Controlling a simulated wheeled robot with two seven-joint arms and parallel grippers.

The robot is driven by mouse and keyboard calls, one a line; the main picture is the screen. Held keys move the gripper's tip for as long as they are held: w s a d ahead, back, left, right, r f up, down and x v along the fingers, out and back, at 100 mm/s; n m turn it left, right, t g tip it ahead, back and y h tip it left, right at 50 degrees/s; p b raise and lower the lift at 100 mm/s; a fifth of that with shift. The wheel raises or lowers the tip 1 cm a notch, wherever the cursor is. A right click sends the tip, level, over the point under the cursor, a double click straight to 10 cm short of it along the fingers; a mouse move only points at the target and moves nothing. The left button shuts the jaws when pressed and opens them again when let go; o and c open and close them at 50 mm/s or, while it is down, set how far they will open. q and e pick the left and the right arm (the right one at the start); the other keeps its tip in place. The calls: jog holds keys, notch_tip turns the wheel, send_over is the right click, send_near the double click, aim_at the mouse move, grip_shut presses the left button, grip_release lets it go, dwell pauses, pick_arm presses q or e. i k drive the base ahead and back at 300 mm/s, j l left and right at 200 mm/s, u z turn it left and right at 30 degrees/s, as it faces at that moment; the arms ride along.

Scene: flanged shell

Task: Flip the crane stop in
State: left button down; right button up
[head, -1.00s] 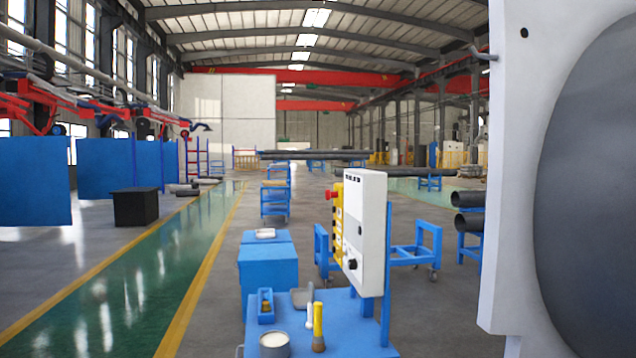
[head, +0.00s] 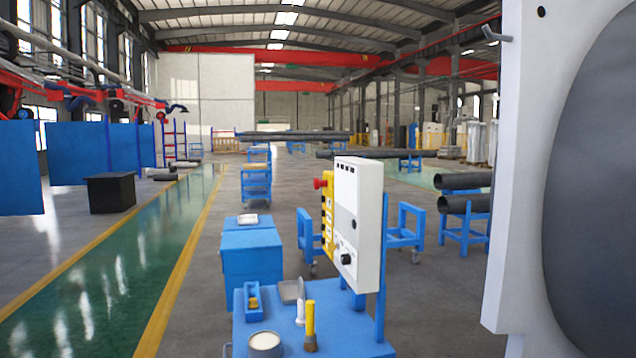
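A red knob (head: 320,183) sticks out at the top left of a yellow crane pendant (head: 327,222). The pendant hangs on the left side of a white control box (head: 358,222), seen at an angle. The box carries a black knob (head: 346,258) low on its front and is mounted on a blue post (head: 381,290) of a blue cart (head: 350,338). I cannot tell from here whether the red knob is in or out. Neither of my grippers shows.
The cart top holds a tin (head: 264,344), a yellow-handled brush (head: 310,326) and a small blue bin (head: 253,300). A large white flanged shell (head: 515,190) fills the right edge. Blue cabinets (head: 250,262) stand behind the cart; open floor lies left.

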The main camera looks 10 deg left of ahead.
aim_at(317, 184)
jog(key=i+j+z, duration=0.3)
jog(key=i+j, duration=0.15)
jog(key=j, duration=0.15)
jog(key=i+j+z, duration=0.15)
jog(key=j, duration=0.2)
jog(key=i+j+z, duration=0.15)
jog(key=j, duration=0.2)
jog(key=i+j+z, duration=0.15)
jog(key=j, duration=0.25)
jog(key=i+j+z, duration=0.15)
jog(key=j, duration=0.25)
jog(key=i, duration=0.1)
